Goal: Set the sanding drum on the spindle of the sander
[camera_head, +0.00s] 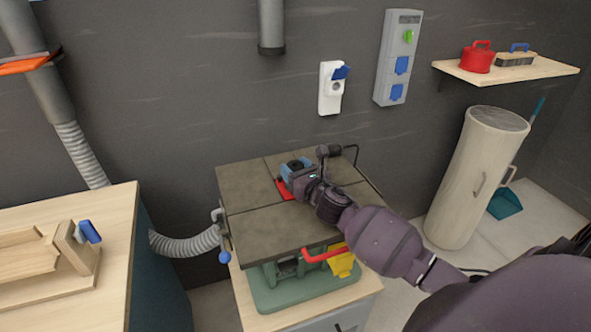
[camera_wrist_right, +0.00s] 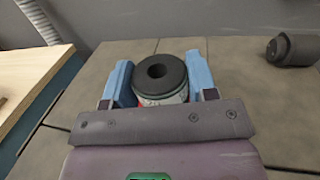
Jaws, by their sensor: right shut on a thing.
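The sanding drum (camera_wrist_right: 160,78) is a dark cylinder with a round hole in its top. My right gripper (camera_wrist_right: 161,84) is shut on it, with a blue finger on each side, and the drum looks upright. In the head view my right gripper (camera_head: 294,168) reaches over the back half of the sander's dark table (camera_head: 262,220), and the drum is mostly hidden there. I cannot make out the spindle, nor tell whether the drum is around it. A red piece (camera_head: 284,189) shows beside the gripper at table level. My left gripper is out of view.
A dark cylindrical piece (camera_wrist_right: 293,50) lies on the table right of the drum. A wooden bench (camera_head: 120,225) stands left, with a grey hose (camera_head: 185,242) between. A red handle (camera_head: 323,254) sticks out at the sander's front. The table's left half is clear.

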